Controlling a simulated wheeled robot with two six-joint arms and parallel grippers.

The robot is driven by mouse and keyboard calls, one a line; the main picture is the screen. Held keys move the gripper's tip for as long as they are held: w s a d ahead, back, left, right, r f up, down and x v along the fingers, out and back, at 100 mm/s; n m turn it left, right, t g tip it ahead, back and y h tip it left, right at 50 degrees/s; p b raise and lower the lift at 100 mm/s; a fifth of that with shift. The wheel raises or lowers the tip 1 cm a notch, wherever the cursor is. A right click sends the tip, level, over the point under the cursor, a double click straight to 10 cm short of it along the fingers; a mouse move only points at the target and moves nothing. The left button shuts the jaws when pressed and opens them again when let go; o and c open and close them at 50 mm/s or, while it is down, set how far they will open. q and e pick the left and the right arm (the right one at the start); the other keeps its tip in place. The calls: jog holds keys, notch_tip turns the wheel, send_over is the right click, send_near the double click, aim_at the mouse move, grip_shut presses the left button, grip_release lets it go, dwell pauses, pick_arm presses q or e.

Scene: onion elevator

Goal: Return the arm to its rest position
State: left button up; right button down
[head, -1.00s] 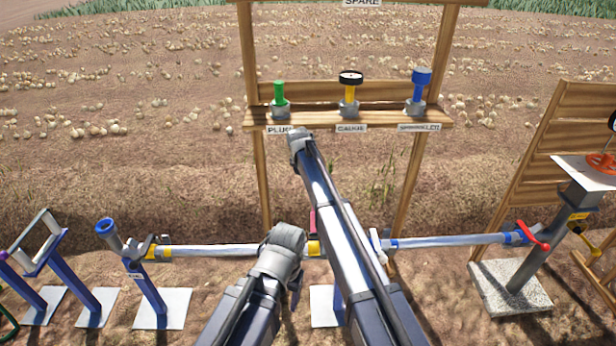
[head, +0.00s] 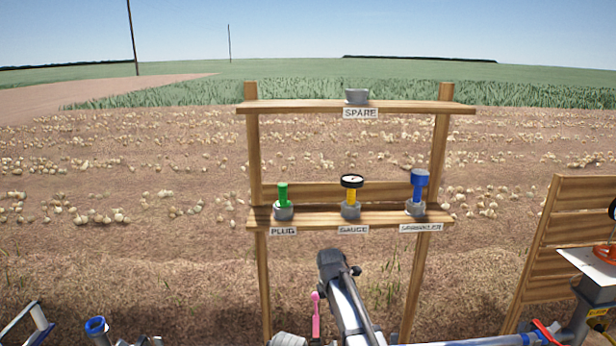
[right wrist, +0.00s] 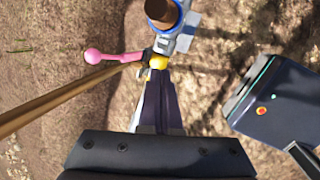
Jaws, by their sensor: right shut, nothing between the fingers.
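My right gripper (right wrist: 160,95) shows in the right wrist view, its dark palm across the bottom edge. It is shut and empty. Beyond it are a pipe end with a blue ring (right wrist: 163,14) and a pink lever (right wrist: 105,57); I cannot tell the distance to them. In the head view my raised arm comes up from the bottom middle, in front of the wooden rack; its gripper is not clear there. The pink lever (head: 316,315) stands just left of that arm. My left gripper is not in view.
The rack (head: 254,150) holds a green plug (head: 283,195), a yellow gauge with a black top (head: 351,190) and a blue sprinkler (head: 419,185). Its SPARE shelf has only a grey holder (head: 357,96). A slatted wooden panel (head: 545,240) stands at the right.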

jog(key=s+d+m+g+y, duration=0.1)
jog(key=s+d+m, duration=0.4)
jog(key=s+m, duration=0.7)
jog(key=s+d+m+g, duration=0.1)
jog(key=s+d+m, duration=0.3)
jog(key=s+m, duration=0.85)
pick_arm(q)
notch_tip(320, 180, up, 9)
jog(key=p, duration=0.9)
pick_arm(e)
jog(key=s+a+r+n+h, duration=0.1)
jog(key=s+a+r+n, duration=0.6)
jog(key=a, duration=0.3)
jog(key=shift+s+a+r+g, duration=0.3)
jog(key=shift+s+r+g, duration=0.1)
jog(key=shift+s+r, duration=0.5)
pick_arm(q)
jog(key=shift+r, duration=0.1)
